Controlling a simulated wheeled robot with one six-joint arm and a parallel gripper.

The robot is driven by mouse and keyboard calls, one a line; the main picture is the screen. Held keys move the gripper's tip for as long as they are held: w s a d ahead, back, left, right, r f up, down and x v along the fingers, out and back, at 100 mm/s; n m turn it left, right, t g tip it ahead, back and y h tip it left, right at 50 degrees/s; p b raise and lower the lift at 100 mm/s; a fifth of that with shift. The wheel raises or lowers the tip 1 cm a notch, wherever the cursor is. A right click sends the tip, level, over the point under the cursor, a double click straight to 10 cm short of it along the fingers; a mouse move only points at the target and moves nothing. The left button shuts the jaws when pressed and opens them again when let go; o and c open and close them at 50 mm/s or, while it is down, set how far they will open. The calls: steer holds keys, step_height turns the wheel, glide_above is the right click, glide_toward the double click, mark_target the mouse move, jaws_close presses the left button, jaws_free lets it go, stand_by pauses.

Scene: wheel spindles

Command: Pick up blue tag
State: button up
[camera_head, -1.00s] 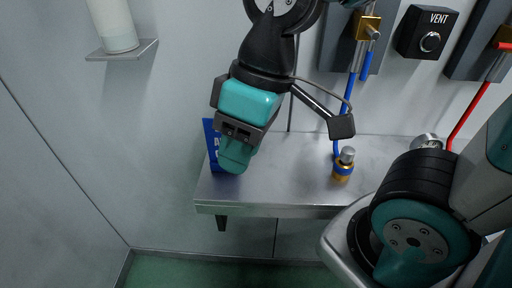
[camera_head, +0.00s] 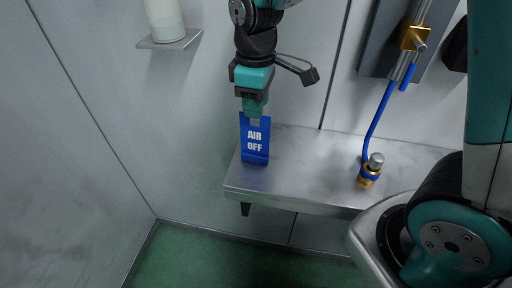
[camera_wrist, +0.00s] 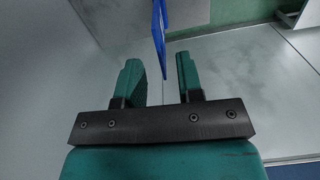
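The blue tag (camera_head: 255,140) bears the white words "AIR OFF" and stands upright at the left end of the metal shelf. My gripper (camera_head: 254,116) is right at its top edge in the head view, pointing down. In the wrist view the blue tag (camera_wrist: 159,38) shows nearly edge-on as a thin strip. Its near end appears between the two teal fingertips of my gripper (camera_wrist: 158,68). The fingers are apart, with a visible gap on both sides of the tag. I cannot tell how deep the tag sits between them.
The metal shelf (camera_head: 300,172) is clear between the tag and a brass and blue fitting (camera_head: 370,168) with a blue hose (camera_head: 378,122). A white cylinder (camera_head: 165,18) stands on a small wall ledge (camera_head: 172,42). The wall is close behind the shelf.

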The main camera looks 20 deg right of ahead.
mark_target(255, 140)
steer(key=shift+s+f+p, duration=0.1)
steer(key=shift+f+p, duration=1)
steer(key=shift+f, duration=2.25)
jaws_close()
